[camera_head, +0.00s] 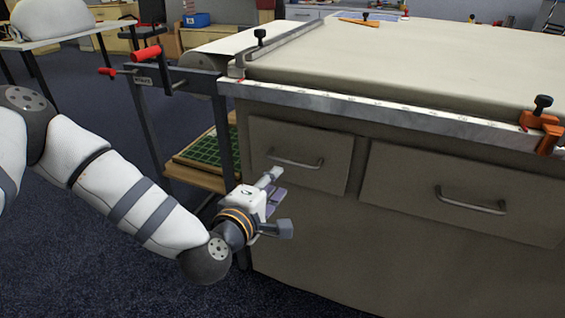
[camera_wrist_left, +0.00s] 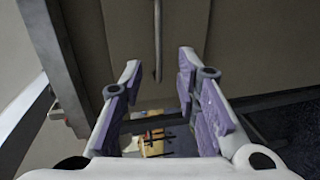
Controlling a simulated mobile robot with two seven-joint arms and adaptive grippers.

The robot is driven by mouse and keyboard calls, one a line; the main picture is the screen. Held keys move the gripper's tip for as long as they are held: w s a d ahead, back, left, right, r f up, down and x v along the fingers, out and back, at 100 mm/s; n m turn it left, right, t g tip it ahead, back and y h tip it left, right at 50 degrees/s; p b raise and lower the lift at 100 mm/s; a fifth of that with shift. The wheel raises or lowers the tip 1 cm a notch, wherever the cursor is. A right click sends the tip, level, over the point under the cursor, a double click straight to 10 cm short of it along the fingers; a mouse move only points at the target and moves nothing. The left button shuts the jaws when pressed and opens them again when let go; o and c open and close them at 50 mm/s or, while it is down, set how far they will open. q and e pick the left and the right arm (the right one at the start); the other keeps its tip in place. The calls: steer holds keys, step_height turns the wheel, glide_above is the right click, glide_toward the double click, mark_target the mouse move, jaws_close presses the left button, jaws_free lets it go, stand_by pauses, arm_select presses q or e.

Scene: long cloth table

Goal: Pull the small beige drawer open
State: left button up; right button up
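The small beige drawer (camera_head: 326,177) is at the left end of the cabinet front and looks closed. Its metal bar handle (camera_head: 296,163) is thin and curved. My left gripper (camera_head: 274,184) is just below and left of the handle in the head view. In the left wrist view its two purple-padded fingers (camera_wrist_left: 161,88) are spread apart with nothing between them. The handle shows there as a thin upright bar (camera_wrist_left: 158,42) beyond the fingertips, lined up with the gap. The fingers appear clear of the handle. My right gripper is not in view.
A wider drawer (camera_head: 400,178) with its own handle (camera_head: 470,200) sits to the right. The cloth-covered tabletop (camera_head: 400,65) overhangs above, with a metal rail (camera_head: 370,108) and an orange clamp (camera_head: 541,124). A green cutting mat (camera_head: 205,150) lies on a low shelf left of the gripper.

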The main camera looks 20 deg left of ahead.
mark_target(294, 164)
arm_select(q)
steer(key=b+x, duration=0.1)
steer(key=x, duration=1)
steer(key=shift+w+d+b, duration=0.25)
steer(key=shift+b, duration=0.15)
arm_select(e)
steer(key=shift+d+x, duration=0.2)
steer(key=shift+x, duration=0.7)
arm_select(q)
steer(key=shift+c, duration=0.5)
jaws_close()
